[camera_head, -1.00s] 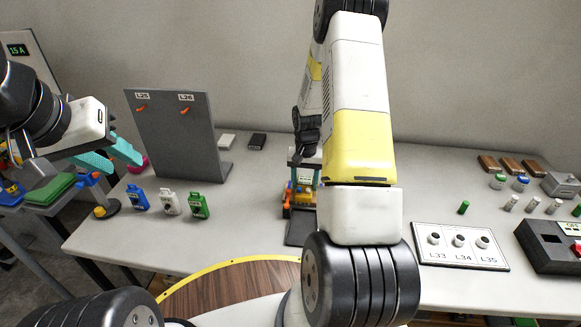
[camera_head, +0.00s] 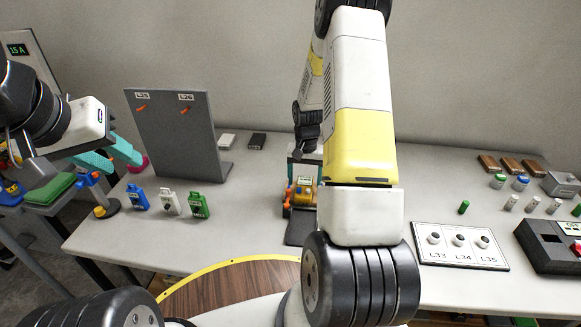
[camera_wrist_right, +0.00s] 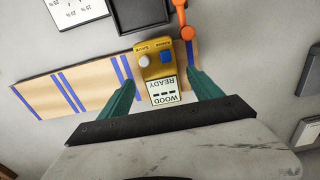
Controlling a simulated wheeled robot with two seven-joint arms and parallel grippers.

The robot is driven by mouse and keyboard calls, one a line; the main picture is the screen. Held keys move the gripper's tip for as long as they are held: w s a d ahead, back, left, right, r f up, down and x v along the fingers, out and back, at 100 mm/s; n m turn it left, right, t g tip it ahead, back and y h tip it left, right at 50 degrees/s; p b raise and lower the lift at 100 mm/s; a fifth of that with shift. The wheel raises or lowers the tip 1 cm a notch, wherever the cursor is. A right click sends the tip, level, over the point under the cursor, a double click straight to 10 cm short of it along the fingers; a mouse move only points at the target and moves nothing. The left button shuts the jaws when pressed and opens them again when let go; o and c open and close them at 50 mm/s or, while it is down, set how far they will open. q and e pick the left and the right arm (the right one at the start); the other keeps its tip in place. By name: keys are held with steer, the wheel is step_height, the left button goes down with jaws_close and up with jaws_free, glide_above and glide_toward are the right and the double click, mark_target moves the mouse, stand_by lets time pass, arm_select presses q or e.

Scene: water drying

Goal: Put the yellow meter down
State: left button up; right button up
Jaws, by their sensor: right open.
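The yellow meter (camera_wrist_right: 158,67) lies face up in the right wrist view, with a blue button, a grey button and a screen reading WOOD READY. It appears to rest across a wooden strip with blue bands (camera_wrist_right: 75,88). My right gripper (camera_wrist_right: 160,79) is open, with its green fingers on either side of the meter and gaps showing. The meter also shows in the head view (camera_head: 305,188), partly hidden by my right arm. My left gripper (camera_head: 127,165) is at the left in the head view, with its teal fingers apart and nothing visible between them.
An orange-handled item (camera_wrist_right: 183,20) and a dark tray (camera_wrist_right: 140,14) are close to the meter. Blue, white and green tagged units (camera_head: 169,203) stand left of it, before a grey panel (camera_head: 172,135). A labelled socket board (camera_head: 460,258) is at right.

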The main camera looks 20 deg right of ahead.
step_height(320, 180, up, 10)
step_height(320, 180, up, 11)
steer(key=n+t, duration=0.1)
steer(key=t, duration=0.1)
glide_above(304, 186)
steer(key=s+a, duration=0.4)
steer(key=s+a+r+n+t, duration=0.1)
steer(key=s+a+r, duration=0.2)
steer(key=s, duration=0.3)
steer(key=s+a+r+n+t+y, duration=0.1)
steer(key=s+a+r+n, duration=0.1)
steer(key=s+r, duration=0.3)
steer(key=s+a+r+n+t+y, duration=0.1)
steer(key=s+a+r+t, duration=0.1)
steer(key=s+r, duration=0.3)
steer(key=s+a, duration=0.1)
steer(key=s, duration=0.2)
steer(key=shift+a+n, duration=0.3)
steer(key=shift+n, duration=0.1)
stand_by(1.2)
